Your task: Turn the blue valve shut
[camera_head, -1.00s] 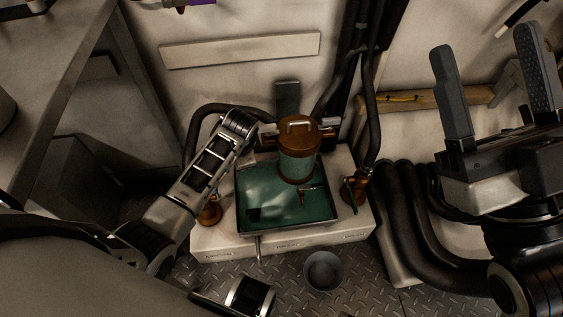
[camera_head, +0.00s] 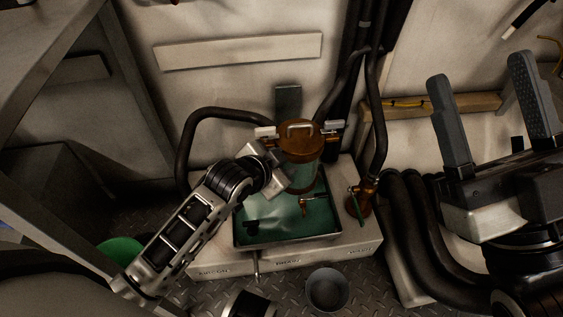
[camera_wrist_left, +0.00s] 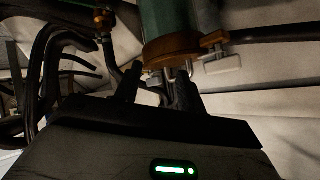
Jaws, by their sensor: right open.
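No valve in view is plainly blue. Pale levers sit left (camera_head: 265,132) and right (camera_head: 333,126) of the copper-capped canister (camera_head: 303,138). One pale lever also shows in the left wrist view (camera_wrist_left: 223,65). A brass valve with a green handle (camera_head: 359,199) stands right of the tray. My left gripper (camera_wrist_left: 157,88) is open, its fingers apart below the canister's cap and metal handle in the left wrist view; contact cannot be told. In the head view its fingertips are hard to make out beside the canister. My right gripper (camera_head: 494,105) is open and empty, fingers up, at the right.
The canister stands in a green-filled tray (camera_head: 290,241) on a pale base block. Dark hoses (camera_head: 376,110) run behind and right of it. A grey bucket (camera_head: 327,290) stands in front on the metal floor. A grey frame (camera_head: 110,80) rises at the left.

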